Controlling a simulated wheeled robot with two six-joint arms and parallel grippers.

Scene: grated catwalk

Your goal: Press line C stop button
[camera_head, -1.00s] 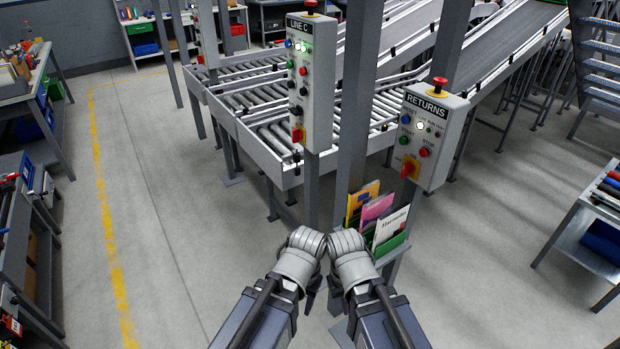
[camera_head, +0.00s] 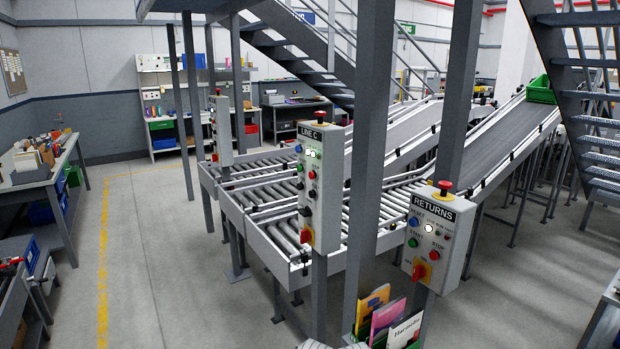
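A red mushroom button (camera_head: 320,115) is on top. The button labels are too small to read. Only slivers of my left gripper (camera_head: 316,346) and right gripper (camera_head: 354,347) show at the bottom edge, well below the box; their fingers are hidden.
A RETURNS box (camera_head: 458,245) with similar buttons stands to the right. A grey column (camera_head: 370,150) stands between the boxes. Roller conveyors (camera_head: 270,205) lie behind. Open floor (camera_head: 170,260) lies left, and benches (camera_head: 45,185) at far left.

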